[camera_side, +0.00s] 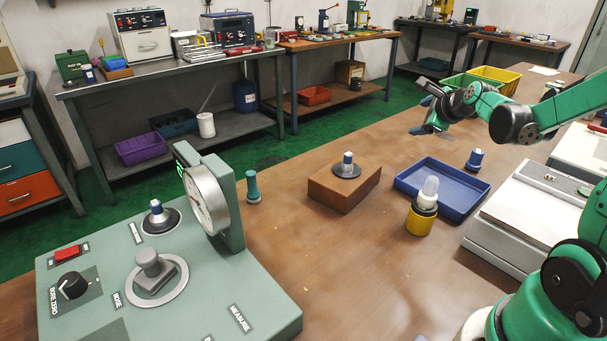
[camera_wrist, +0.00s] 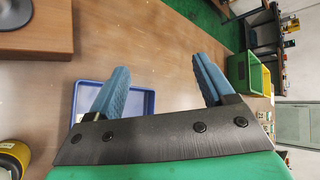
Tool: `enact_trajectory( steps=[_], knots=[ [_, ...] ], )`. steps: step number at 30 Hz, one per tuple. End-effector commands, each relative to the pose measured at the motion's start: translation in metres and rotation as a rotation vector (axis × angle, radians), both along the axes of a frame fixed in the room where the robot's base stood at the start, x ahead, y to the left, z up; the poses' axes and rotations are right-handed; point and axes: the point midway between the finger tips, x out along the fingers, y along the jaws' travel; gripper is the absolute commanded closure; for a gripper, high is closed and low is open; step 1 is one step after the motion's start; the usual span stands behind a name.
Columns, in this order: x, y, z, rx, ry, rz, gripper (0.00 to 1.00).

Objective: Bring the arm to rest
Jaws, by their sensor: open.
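My gripper (camera_side: 424,108) is raised over the far right part of the brown bench, beyond the blue tray. In the wrist view its two blue fingers (camera_wrist: 160,64) stand wide apart with nothing between them. The blue tray (camera_side: 466,212) lies on the bench and looks empty; part of it shows behind the left finger in the wrist view (camera_wrist: 150,104). A brown block (camera_side: 330,193) carries a dark disc with a blue-and-white knob (camera_side: 347,168). A similar dark disc with a blue-and-white knob (camera_side: 157,218) sits on the green gauge unit (camera_side: 245,318).
A yellow pot with a white-topped piece (camera_side: 420,222) stands in front of the tray. A small blue-and-white piece (camera_side: 475,160) stands at the tray's far side. A teal peg (camera_side: 252,186) stands near the dial. A grey instrument (camera_side: 520,225) is at right. Green and yellow bins (camera_side: 495,78) lie beyond my gripper.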

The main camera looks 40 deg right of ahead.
Motion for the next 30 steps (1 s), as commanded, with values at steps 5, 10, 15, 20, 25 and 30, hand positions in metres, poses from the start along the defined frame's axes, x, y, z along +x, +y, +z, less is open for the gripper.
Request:
enact_trajectory(
  steps=[5,10,15,20,25,30],
  knots=[
    [0.005,0.107,0.011,-0.419,0.308,0.587,0.24],
    [-0.020,0.189,0.009,-0.867,0.515,1.153,0.24],
    [-0.053,0.238,0.000,-1.260,0.614,1.597,0.24],
    [-0.068,0.255,-0.005,-1.445,0.640,1.787,0.24],
    [-0.068,0.255,-0.005,-1.445,0.640,1.787,0.24],
    [-0.068,0.255,-0.005,-1.445,0.640,1.787,0.24]
  ],
)
